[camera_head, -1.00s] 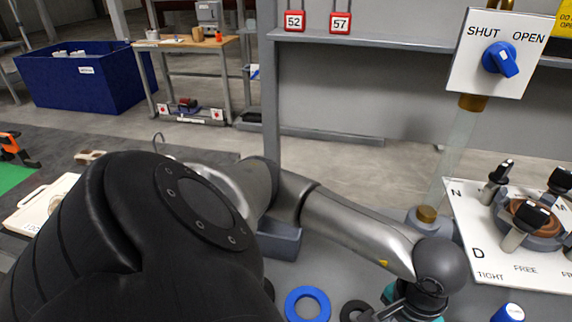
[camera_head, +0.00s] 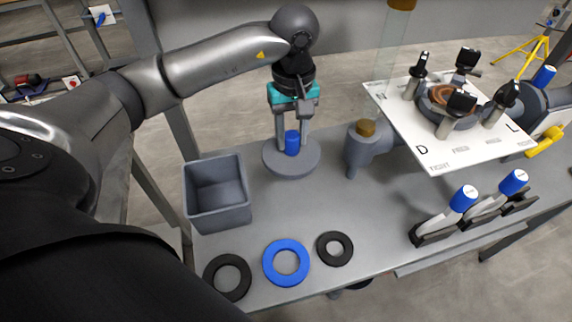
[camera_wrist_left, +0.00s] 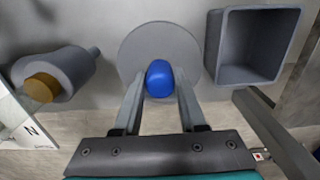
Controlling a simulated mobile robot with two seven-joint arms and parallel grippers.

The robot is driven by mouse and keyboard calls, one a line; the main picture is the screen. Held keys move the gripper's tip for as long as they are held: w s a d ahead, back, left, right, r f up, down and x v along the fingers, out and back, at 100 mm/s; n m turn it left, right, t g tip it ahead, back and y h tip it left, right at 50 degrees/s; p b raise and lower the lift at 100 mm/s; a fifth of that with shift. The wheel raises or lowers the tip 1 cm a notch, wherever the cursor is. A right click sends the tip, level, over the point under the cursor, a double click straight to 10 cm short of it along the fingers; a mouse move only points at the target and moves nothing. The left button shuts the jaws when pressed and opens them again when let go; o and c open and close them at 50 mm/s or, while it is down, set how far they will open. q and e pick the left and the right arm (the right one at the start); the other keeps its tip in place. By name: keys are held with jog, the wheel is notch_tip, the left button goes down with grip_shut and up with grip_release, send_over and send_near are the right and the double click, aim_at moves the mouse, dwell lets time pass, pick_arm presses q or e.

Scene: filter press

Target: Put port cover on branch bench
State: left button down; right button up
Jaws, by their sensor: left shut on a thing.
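The port cover (camera_head: 305,162) is a flat grey disc with an upright blue knob (camera_head: 292,142). My left gripper (camera_head: 291,145) points down and is shut on the knob, one finger on each side. The wrist view shows the same grey disc (camera_wrist_left: 160,45) and blue knob (camera_wrist_left: 159,79) between the fingertips (camera_wrist_left: 159,85). The disc looks level over the back part of the grey bench (camera_head: 330,210). I cannot tell whether it touches the bench top. My right gripper is not in view.
An open grey box (camera_head: 219,222) stands left of the cover and a grey pipe stub (camera_head: 362,150) right of it. Black and blue rings (camera_head: 286,282) lie along the front. A white plate (camera_head: 430,148) with clamp knobs and blue-tipped levers (camera_head: 463,199) are to the right. Mid-bench is clear.

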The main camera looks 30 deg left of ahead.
pick_arm(q)
jog(key=shift+f+b, duration=0.65)
jog(key=shift+f, duration=5.8)
jog(key=shift+f, duration=0.15)
jog(key=c, duration=0.5)
grip_release()
jog(key=shift+c, duration=0.2)
jog(key=shift+o, duration=0.4)
